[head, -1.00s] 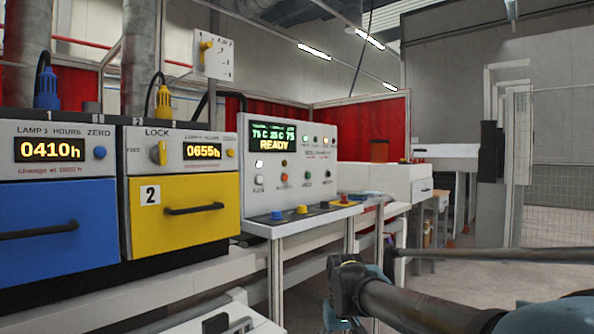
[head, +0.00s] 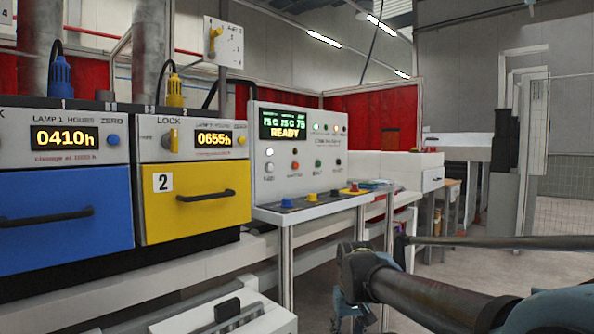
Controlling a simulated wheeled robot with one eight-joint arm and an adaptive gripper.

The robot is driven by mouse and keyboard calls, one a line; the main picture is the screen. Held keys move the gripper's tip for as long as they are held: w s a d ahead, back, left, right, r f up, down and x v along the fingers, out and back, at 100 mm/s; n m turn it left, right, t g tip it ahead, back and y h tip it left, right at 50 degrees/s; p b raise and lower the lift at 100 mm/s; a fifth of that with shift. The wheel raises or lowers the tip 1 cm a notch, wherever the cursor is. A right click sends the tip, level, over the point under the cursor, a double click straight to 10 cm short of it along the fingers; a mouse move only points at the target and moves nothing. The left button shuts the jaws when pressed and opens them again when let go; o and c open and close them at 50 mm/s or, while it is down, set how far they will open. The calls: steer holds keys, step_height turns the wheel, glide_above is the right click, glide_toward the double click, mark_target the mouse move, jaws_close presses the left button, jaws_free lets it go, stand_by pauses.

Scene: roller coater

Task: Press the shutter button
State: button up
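A white control panel (head: 300,157) with a lit screen reading READY (head: 284,132) stands right of the yellow lamp unit. Its face carries small buttons and lamps in white, red and green. Its front ledge holds a blue button (head: 287,203), a yellow button (head: 311,198), another bluish button (head: 335,193) and a red button on a yellow base (head: 353,188). The labels are too small to read, so I cannot tell which is the shutter button. My gripper (head: 350,312) hangs below my arm at the bottom, right of and apart from the panel. Its fingers are unclear.
Left of the panel stand a blue drawer unit (head: 60,212) reading 0410h and a yellow drawer unit (head: 198,199) reading 0655h, both with dark handles. A white box with a black handle (head: 228,312) is low in front. Open floor (head: 545,265) lies at right.

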jaws_close()
stand_by(1.1)
